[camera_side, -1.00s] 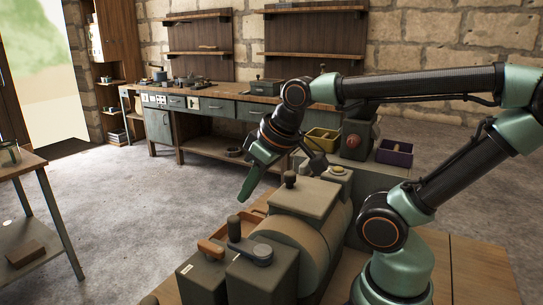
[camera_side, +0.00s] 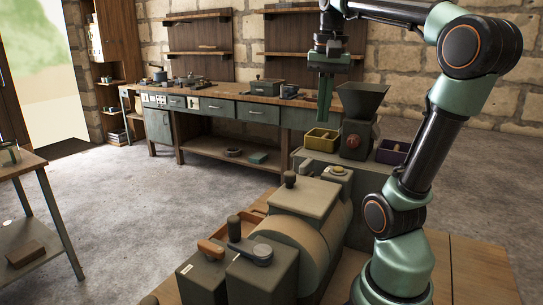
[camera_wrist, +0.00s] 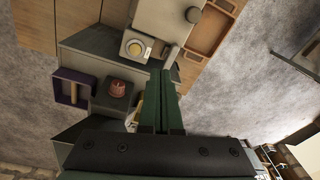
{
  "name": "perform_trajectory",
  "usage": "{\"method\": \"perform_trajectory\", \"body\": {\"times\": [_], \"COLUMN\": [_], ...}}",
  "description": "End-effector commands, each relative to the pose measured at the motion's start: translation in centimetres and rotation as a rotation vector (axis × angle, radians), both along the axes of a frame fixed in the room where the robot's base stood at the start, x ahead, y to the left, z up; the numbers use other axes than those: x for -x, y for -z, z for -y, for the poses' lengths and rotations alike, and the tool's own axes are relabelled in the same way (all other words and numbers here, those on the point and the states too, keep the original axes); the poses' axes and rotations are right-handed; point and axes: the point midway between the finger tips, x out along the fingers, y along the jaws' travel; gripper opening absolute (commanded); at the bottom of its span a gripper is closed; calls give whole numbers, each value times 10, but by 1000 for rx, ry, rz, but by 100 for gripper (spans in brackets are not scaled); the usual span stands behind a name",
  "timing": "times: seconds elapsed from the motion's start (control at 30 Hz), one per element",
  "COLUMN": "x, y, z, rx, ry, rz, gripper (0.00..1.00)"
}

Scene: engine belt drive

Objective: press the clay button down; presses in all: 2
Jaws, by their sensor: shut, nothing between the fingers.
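The clay button (camera_side: 352,141) is a round reddish-brown knob on the front of a dark box below a hopper in the side view. In the wrist view the clay button (camera_wrist: 118,88) lies left of my fingers, uncovered. My gripper (camera_side: 325,118) is shut and empty, with green fingers pointing down. It hangs in the air, left of the hopper in the side view, and appears apart from the button. In the wrist view my gripper (camera_wrist: 168,72) has its fingertips together. Whether the button is pressed in cannot be told.
A yellow button (camera_side: 337,170) sits on a grey box nearer the camera. A yellow bin (camera_side: 321,148) and a purple bin (camera_side: 399,158) flank the dark box. The hopper (camera_side: 362,98) rises above it. The engine drum (camera_side: 310,233) stands in front.

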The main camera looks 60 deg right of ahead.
Motion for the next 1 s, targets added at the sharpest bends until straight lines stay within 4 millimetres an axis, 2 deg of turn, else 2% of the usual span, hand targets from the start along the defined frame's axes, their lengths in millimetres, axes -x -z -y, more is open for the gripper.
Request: {"method": "perform_trajectory", "body": {"times": [0.03,0.2,0.47,0.77,1.0], "x": [9,31,39,38,39], "y": [-7,-23,-29,-26,1], "z": [10,25,28,28,27], "rx": [-17,-58,-74,-73,-74], "ry": [79,246,302,298,298], "rz": [-14,-49,-62,-61,-64], "gripper": [0,0,0,0,0]}}
